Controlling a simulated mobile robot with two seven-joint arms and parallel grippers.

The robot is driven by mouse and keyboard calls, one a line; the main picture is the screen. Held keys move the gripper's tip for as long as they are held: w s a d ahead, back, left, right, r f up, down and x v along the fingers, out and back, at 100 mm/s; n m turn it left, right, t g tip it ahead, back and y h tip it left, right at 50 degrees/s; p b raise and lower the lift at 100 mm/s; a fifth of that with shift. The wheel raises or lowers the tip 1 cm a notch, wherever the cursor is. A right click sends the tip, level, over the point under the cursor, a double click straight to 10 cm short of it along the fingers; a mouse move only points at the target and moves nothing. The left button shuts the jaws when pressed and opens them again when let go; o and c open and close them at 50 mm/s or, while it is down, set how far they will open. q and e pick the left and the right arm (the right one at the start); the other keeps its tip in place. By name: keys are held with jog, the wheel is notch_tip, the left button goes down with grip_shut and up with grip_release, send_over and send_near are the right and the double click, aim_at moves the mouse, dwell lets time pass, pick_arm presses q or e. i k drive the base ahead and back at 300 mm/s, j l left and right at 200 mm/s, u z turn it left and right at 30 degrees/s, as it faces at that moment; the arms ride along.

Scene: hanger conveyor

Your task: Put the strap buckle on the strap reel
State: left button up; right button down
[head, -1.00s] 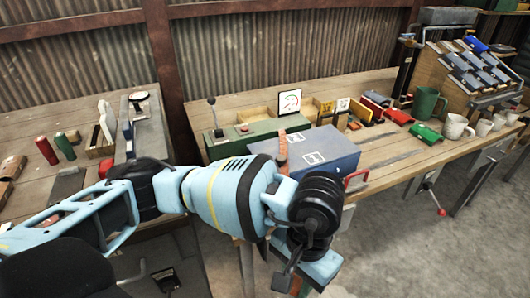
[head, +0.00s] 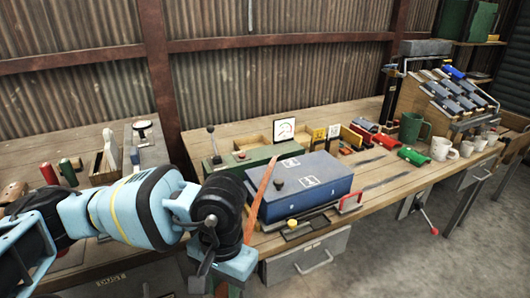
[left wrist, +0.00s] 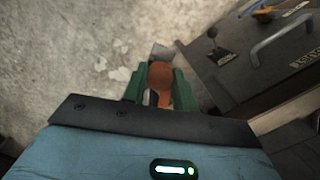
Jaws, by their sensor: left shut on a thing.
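My left gripper (head: 228,286) is low in front of the bench in the head view, left of the blue box. In the left wrist view its green fingers (left wrist: 160,88) are shut on an orange-brown piece (left wrist: 161,74), which I take to be the strap buckle. A pale grey plate (left wrist: 162,52) shows just beyond it. In the head view the held piece is hidden by the gripper. An orange-brown strip (head: 262,188) slants up beside the blue box; I cannot tell whether it joins the held piece. I cannot make out the strap reel. My right gripper is not in view.
The blue box (head: 325,184) sits at the bench's front edge, with a red handle (head: 351,202) at its right. A drawer (head: 308,262) is below. A green lever box (head: 236,160) stands behind. Mugs (head: 441,149) and a sloped rack (head: 445,95) are at right.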

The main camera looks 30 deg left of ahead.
aim_at(267, 151)
jog(key=i+l+u, duration=0.8)
jog(key=l, duration=0.25)
jog(key=i, duration=0.1)
